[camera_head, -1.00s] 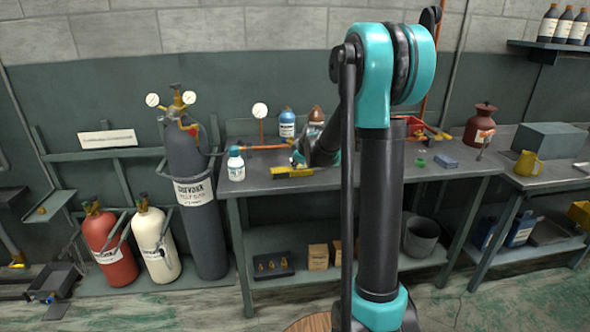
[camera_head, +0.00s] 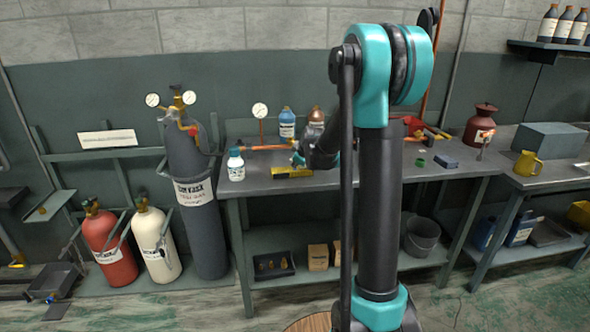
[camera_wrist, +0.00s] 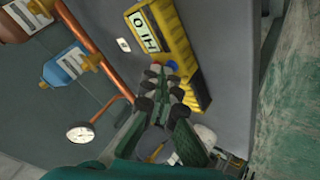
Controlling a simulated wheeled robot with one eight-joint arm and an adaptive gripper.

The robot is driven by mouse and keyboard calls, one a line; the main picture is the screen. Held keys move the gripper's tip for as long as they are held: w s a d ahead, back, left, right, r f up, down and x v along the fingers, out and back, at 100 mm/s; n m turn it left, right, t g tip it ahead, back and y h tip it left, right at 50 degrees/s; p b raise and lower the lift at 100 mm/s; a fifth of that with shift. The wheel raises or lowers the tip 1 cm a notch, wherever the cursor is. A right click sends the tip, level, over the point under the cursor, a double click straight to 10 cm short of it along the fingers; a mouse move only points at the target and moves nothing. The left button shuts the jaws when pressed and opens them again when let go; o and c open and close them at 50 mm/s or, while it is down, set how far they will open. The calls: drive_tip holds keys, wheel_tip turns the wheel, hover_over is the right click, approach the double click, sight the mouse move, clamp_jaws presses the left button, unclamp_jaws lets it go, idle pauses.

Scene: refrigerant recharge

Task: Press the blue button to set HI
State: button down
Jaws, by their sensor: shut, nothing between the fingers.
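The yellow device (camera_wrist: 165,45) lies on the workbench, with a pale display (camera_wrist: 143,32) whose characters look like "HI" and "0", seen rotated. In the head view the yellow device (camera_head: 293,172) is near the bench's front edge. The blue button (camera_wrist: 172,65) shows just beyond my fingertips, partly hidden by them.
A copper pipe (camera_wrist: 95,50) with a round gauge (camera_wrist: 80,132) runs beside the device. A blue bottle (camera_wrist: 65,68) stands behind it. A white bottle (camera_head: 236,165) is at the bench's left end. Gas cylinders (camera_head: 195,190) stand left of the bench.

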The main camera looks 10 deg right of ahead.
sight(296, 171)
drive_tip(key=shift+r, duration=0.8)
drive_tip(key=shift+r, duration=2.5)
drive_tip(key=s+d+f+m+g, duration=0.1)
drive_tip(key=s+f+m, duration=0.2)
drive_tip(key=s, duration=1)
drive_tip(key=s+d+f+m+g+h, duration=0.1)
drive_tip(key=s+f+m, duration=0.3)
drive_tip(key=s, duration=1)
drive_tip(key=s+d+f+m+g+h, duration=0.1)
drive_tip(key=s+f+m, duration=0.3)
drive_tip(key=s+f, duration=0.5)
drive_tip(key=s+d+g, duration=0.1)
drive_tip(key=s, duration=0.4)
drive_tip(key=shift+g, duration=0.4)
